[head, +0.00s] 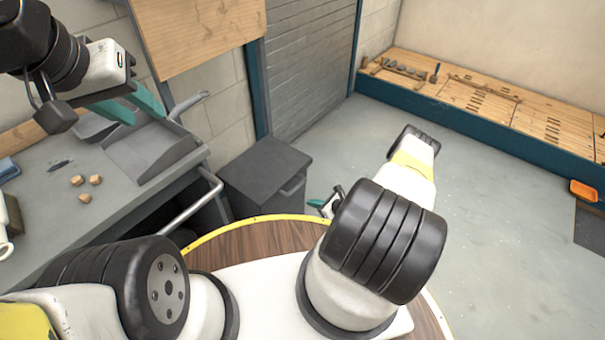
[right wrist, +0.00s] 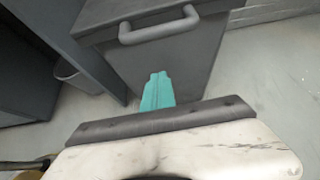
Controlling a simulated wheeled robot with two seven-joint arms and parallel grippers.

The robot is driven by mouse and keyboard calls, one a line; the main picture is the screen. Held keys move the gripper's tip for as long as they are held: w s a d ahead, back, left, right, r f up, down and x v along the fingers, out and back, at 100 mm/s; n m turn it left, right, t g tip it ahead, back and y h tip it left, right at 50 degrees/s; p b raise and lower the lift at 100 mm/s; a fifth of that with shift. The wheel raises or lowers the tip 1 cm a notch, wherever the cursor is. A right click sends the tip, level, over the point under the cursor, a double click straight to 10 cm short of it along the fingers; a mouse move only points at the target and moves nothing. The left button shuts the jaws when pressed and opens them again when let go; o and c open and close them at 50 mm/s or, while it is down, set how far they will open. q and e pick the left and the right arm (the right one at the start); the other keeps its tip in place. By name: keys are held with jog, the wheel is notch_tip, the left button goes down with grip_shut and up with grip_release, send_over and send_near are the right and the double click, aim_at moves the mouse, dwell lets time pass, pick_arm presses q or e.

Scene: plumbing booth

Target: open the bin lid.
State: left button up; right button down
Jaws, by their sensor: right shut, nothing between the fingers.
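The dark grey bin (head: 262,178) stands on the floor beside the workbench, its flat lid (head: 268,160) down. The bin front (right wrist: 165,70) fills the upper middle of the right wrist view, with a grey bar handle (right wrist: 158,32) near its top edge. My right gripper (right wrist: 158,78) is shut and empty, its teal fingers pointing at the bin front below the handle; whether they touch it I cannot tell. In the head view it is mostly hidden behind my arm, with a bit of teal (head: 318,203) showing. My left gripper (head: 136,108) is open and empty above the workbench.
A grey shutter (head: 305,70) stands behind the bin.

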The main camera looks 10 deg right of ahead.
jog(key=w+a, duration=0.4)
jog(key=w, duration=0.1)
jog(key=shift+w+a, duration=0.15)
jog(key=shift+w, duration=0.1)
jog(key=shift+r, duration=0.2)
dwell(0.4)
